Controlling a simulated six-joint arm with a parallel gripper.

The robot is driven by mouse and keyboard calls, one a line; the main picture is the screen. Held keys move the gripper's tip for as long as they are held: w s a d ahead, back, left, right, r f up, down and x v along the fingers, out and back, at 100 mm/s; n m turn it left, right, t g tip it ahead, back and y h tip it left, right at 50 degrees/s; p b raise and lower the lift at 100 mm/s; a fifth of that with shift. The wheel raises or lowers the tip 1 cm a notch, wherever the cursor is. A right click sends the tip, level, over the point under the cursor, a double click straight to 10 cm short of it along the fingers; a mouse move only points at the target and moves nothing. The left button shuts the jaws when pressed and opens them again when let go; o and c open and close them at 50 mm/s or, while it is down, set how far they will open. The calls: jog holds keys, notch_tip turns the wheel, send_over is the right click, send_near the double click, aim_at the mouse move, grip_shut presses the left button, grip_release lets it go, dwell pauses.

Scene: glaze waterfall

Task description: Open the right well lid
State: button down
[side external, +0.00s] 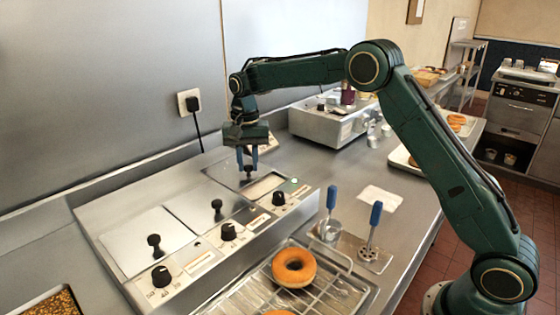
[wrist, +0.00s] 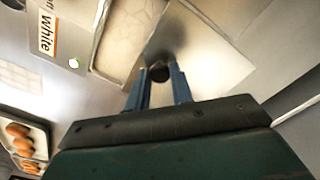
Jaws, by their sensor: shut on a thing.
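The steel unit has several wells in a row. The right well lid (side external: 232,172) is slid back, and part of the right well (side external: 265,187) shows pale glaze in front of it. My gripper (side external: 247,161) is shut on the black knob of that lid (side external: 249,175). In the wrist view my gripper's blue fingers (wrist: 158,82) close around the dark knob (wrist: 159,72). The lid (wrist: 200,50) lies beside the open well with pale glaze (wrist: 125,38). The middle lid (side external: 205,212) and left lid (side external: 150,245) cover their wells.
Black dials (side external: 229,232) line the unit's front. Blue-handled tools (side external: 373,222) stand to the right of it. A wire rack (side external: 300,296) with donuts (side external: 294,267) is in front. A steel machine (side external: 335,124) stands behind, and a wall plug (side external: 190,102) hangs a cord.

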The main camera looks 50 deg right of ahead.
jog(key=shift+w+r, duration=0.15)
jog(key=shift+w, duration=1.8)
jog(key=c, duration=1.2)
grip_release()
notch_tip(320, 180, up, 13)
jog(key=shift+s+r, duration=0.15)
jog(key=shift+r, duration=0.15)
